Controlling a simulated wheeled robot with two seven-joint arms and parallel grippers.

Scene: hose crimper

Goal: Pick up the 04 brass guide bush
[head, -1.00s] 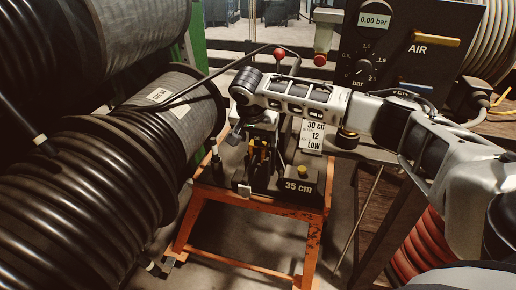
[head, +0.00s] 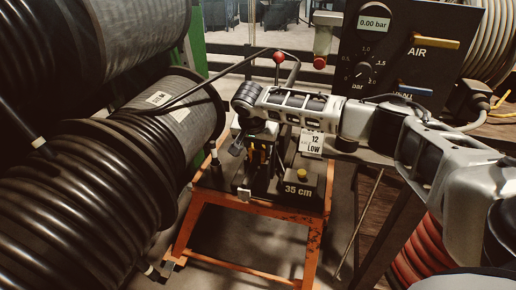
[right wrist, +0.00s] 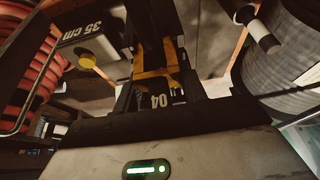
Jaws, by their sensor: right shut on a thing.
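My right gripper (head: 256,158) is over the small dark machine on the orange stand, in the middle of the head view. Its fingers are hard to tell from the machine's dark parts there. In the right wrist view, a dark piece marked 04 (right wrist: 160,101) sits at the fingers, beside yellow-brass bars (right wrist: 155,76). I take it as the 04 brass guide bush; the gripper is shut on it. Most of the bush is hidden, and I cannot tell whether it is clear of the machine. My left gripper is not in view.
The orange stand (head: 312,240) carries a block marked 35 cm (head: 298,189) with a yellow button. A white card (head: 311,144) reads 12 LOW. Large hose reels (head: 75,205) crowd the left. The AIR panel (head: 400,50) stands behind my right arm.

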